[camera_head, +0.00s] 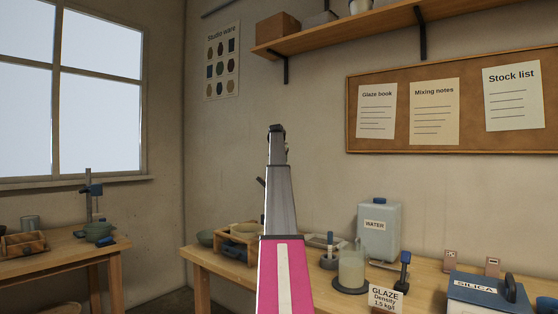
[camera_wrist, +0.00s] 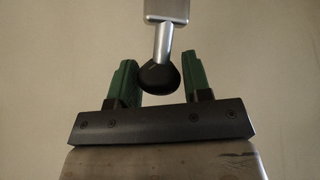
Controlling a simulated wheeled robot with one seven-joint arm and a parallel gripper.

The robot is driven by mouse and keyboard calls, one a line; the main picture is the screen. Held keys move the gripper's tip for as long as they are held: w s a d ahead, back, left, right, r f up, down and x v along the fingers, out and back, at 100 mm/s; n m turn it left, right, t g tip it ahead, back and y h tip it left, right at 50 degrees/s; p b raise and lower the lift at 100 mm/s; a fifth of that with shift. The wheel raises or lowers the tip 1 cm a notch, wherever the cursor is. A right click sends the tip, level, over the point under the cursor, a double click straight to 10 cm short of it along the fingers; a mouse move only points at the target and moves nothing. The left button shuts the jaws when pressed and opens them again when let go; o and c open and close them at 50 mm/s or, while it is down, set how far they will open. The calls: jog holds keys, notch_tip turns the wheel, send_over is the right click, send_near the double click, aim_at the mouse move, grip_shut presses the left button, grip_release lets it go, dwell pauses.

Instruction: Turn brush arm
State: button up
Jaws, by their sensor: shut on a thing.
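In the wrist view, my gripper (camera_wrist: 161,74) has two green fingers on a dark bar. It is shut on a round black knob (camera_wrist: 158,77), which sits between the fingers. A short silver rod (camera_wrist: 163,42) runs up from the knob to a pale metal block (camera_wrist: 166,10) at the top edge; I take these for the handle of the brush arm. The rest of that part is cut off by the frame. In the head view my own arm stands in the middle, and the gripper and knob are not clearly seen there.
A shelf (camera_head: 350,30) hangs above.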

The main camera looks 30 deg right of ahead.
jog(key=shift+s+d+f, duration=0.1)
jog(key=shift+d+f, duration=0.05)
jog(key=shift+d, duration=0.15)
jog(key=o, duration=1.1)
jog(key=shift+d+f, duration=0.1)
jog(key=shift+d, duration=0.05)
jog(key=shift+o, duration=0.2)
jog(key=shift+a+r, duration=0.35)
jog(key=shift+r, duration=0.15)
jog(key=v, duration=0.9)
jog(key=shift+s+r, duration=0.2)
jog(key=shift+r, duration=0.15)
jog(key=shift+a, duration=0.1)
